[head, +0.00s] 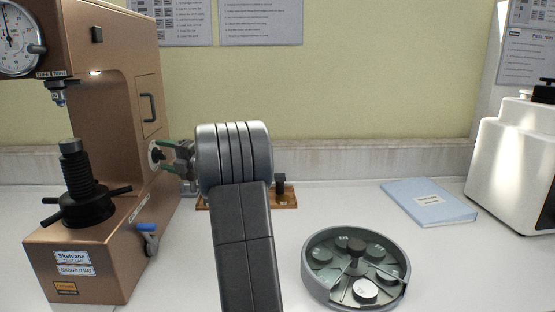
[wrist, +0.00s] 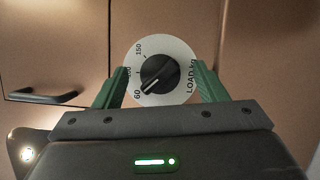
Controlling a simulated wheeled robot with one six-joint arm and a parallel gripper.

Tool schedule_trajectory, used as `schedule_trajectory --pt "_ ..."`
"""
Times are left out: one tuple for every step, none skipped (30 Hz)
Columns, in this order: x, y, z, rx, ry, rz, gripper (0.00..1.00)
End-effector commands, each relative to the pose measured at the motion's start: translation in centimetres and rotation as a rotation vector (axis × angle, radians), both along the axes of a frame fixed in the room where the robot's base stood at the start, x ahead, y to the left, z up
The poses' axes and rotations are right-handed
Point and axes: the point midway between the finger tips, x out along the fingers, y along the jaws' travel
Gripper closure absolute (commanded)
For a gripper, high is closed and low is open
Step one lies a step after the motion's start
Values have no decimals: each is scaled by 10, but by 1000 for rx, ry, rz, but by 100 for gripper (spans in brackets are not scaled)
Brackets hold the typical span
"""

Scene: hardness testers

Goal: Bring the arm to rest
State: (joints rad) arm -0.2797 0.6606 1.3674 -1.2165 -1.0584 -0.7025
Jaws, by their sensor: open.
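My gripper (head: 171,153) is at the right side of the copper-coloured hardness tester (head: 115,135), level with its load dial. It also shows in the wrist view (wrist: 159,85), with its green fingers apart on either side of the black dial knob (wrist: 160,73). The jaws are open and I cannot tell whether a finger touches the knob. The knob's white line points down and left, near the 60 mark on the white plate (wrist: 185,58). My arm reaches in from the bottom middle of the head view and hides part of the wooden block behind it.
A round grey tray (head: 312,279) with several discs stands at front right. A blue booklet (head: 428,201) lies behind it. A white machine (head: 512,160) stands at far right. The tester's blue-tipped lever (head: 147,228) juts out below the dial. The bench between tray and booklet is clear.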

Motion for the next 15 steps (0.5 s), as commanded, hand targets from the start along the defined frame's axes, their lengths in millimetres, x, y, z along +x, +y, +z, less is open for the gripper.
schedule_trajectory --pt "0 0 5 -2 19 0 35" --pt "0 0 5 -2 30 0 35" --pt "0 0 5 -3 46 0 35" --pt "0 0 6 -4 55 0 35" --pt "0 0 6 -4 66 0 35" --pt "0 0 6 -5 82 0 35" --pt "0 0 6 -6 93 0 35" --pt "0 0 6 -6 104 0 35" --pt "0 0 6 -7 119 0 35" --pt "0 0 6 -7 131 0 35" --pt "0 0 6 -8 143 0 35" --pt "0 0 6 -9 157 0 35" --pt "0 0 6 -9 167 0 35" --pt "0 0 6 -10 178 0 35" --pt "0 0 6 -10 193 0 35"
